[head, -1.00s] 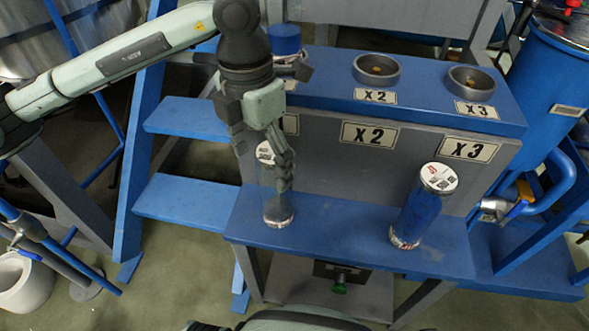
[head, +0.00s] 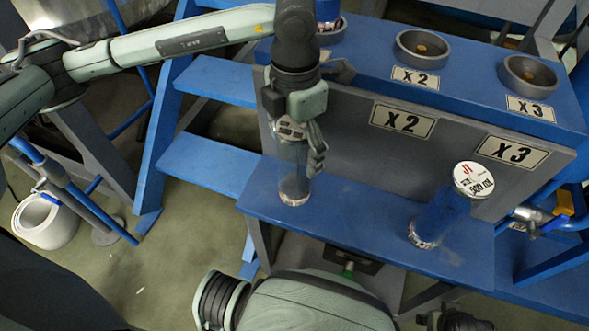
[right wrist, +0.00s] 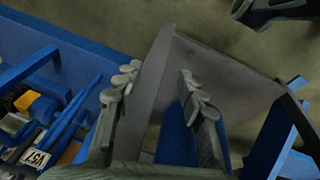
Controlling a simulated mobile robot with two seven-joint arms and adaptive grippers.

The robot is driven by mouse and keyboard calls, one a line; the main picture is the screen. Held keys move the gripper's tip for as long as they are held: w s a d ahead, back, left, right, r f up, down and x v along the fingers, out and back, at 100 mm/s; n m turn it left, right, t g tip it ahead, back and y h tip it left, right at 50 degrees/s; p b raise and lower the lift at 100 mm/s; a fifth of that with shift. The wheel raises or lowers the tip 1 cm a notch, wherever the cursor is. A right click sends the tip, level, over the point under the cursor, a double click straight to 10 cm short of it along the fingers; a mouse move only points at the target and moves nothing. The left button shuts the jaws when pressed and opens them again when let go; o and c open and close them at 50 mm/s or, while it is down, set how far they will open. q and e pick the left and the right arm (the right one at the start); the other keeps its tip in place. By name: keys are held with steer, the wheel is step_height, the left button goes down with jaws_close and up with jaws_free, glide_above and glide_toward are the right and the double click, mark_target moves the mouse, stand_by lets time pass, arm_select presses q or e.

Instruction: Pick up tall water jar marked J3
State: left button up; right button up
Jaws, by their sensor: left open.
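A clear tall jar (head: 294,180) stands upright on the lower blue shelf, at its left part. Its top is partly hidden by my left gripper (head: 302,148), which is open, with its fingers at the jar's upper part. I cannot read this jar's mark, nor tell if the fingers touch it. A blue-filled jar (head: 440,215) with a white lid marked J1 stands to the right on the same shelf. My right gripper (right wrist: 158,78) shows in the right wrist view with its fingers apart and nothing between them.
The upper blue bench has round holders marked X2 (head: 423,46) and X3 (head: 530,75). Another blue jar (head: 327,11) stands in the holder left of them. The shelf (head: 365,215) is clear between the two jars. Blue steps (head: 210,165) stand at left.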

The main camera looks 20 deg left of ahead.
arm_select(q)
steer(key=shift+f, duration=0.35)
jaws_close()
stand_by(0.4)
